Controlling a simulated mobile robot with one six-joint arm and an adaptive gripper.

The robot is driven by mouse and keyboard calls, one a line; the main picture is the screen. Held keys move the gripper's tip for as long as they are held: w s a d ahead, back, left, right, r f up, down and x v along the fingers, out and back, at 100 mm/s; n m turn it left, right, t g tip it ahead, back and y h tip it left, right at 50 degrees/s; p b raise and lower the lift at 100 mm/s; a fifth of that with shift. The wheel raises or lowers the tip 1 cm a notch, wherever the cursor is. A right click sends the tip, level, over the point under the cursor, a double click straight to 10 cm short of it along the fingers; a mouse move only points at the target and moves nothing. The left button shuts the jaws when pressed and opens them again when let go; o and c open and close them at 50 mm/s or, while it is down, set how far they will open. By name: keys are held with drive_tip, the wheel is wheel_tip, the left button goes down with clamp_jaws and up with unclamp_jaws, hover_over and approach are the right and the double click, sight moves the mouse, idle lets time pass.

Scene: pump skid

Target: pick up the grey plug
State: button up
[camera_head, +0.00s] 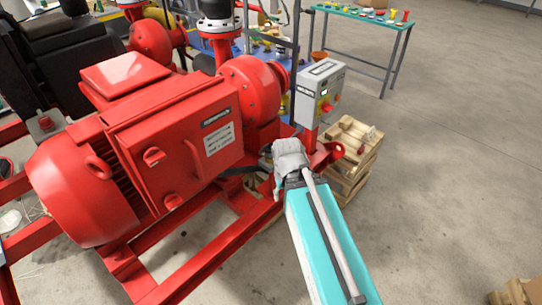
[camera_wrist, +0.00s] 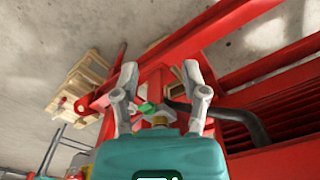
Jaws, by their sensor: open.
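My gripper (camera_wrist: 160,74) is open in the wrist view, its two grey fingers apart with red skid frame behind the gap. A small fitting with a green part (camera_wrist: 148,107) shows low between the fingers, close to the palm; I cannot tell whether it touches them. I cannot pick out the grey plug with certainty in either view. In the head view my gripper (camera_head: 289,153) is at the skid's right end, below the red pump housing and left of the wooden pallets; its fingertips are hard to make out there.
The red motor (camera_head: 80,185) and its red frame (camera_head: 225,245) fill the left. A grey control box (camera_head: 320,92) stands just beyond my gripper. Stacked wooden pallets (camera_head: 352,165) are to the right. A table (camera_head: 365,20) with coloured parts is at the back.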

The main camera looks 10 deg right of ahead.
drive_tip(key=shift+d, duration=0.1)
drive_tip(key=o, duration=0.4)
drive_tip(key=shift+w, duration=0.15)
drive_tip(key=shift+o, duration=1)
drive_tip(key=shift+w+r, duration=0.15)
drive_tip(key=shift+w, duration=0.15)
wheel_tip(320, 180, up, 7)
drive_tip(key=m+p, duration=0.7)
drive_tip(key=m, duration=1.1)
hover_over(269, 144)
drive_tip(key=shift+f, duration=0.3)
wheel_tip(269, 144, down, 8)
drive_tip(key=b, duration=0.8)
drive_tip(key=shift+f+b, duration=0.15)
drive_tip(key=shift+b, duration=0.15)
drive_tip(key=shift+f, duration=0.15)
